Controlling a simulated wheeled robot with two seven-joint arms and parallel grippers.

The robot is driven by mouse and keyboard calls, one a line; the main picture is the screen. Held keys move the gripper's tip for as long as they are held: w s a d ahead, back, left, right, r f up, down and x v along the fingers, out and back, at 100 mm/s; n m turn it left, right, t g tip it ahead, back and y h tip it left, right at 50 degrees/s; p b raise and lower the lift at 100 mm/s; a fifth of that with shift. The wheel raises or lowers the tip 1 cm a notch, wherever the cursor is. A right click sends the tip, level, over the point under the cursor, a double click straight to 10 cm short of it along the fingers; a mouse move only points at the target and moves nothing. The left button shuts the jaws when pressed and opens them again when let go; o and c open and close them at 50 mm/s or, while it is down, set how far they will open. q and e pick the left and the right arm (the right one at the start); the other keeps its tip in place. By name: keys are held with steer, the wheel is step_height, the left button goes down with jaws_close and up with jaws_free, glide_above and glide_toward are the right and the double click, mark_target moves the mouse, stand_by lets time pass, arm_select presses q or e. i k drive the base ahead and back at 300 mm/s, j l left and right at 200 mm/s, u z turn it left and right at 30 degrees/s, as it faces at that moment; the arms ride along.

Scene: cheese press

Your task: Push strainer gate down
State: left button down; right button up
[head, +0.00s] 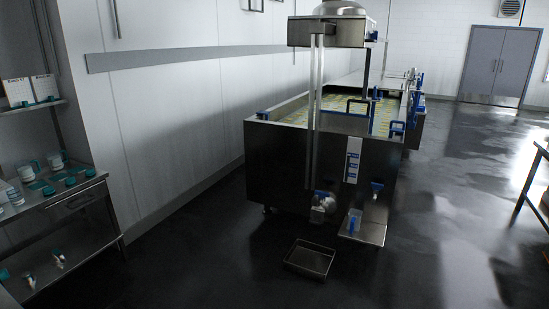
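A large steel vat (275,165) on casters stands in the middle of the head view, some distance ahead of me. It holds a pale yellow, patterned surface (330,102). A dark upright bar (367,72) with a blue lower end comes down into the vat below the overhead housing (335,36). A dark rectangular frame (360,101) with blue parts stands near the vat's front end. It may be the strainer gate, but I cannot tell for sure at this distance. Neither of my grippers is in view.
A shallow steel tray (310,262) lies on the floor before the vat. A blue-handled jug (354,222) stands on a low platform (373,233). A shelf unit (55,200) is at left, a table edge (541,152) at right. The floor right of the vat is clear.

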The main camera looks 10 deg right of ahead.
mark_target(348, 121)
steer(key=i+l+z, duration=0.2)
steer(key=i+z, duration=0.15)
steer(key=i, duration=0.25)
steer(key=i+z, duration=0.35)
steer(key=i, duration=0.25)
steer(key=i+j+z, duration=0.1)
steer(key=i+z, duration=0.3)
steer(key=i, duration=0.2)
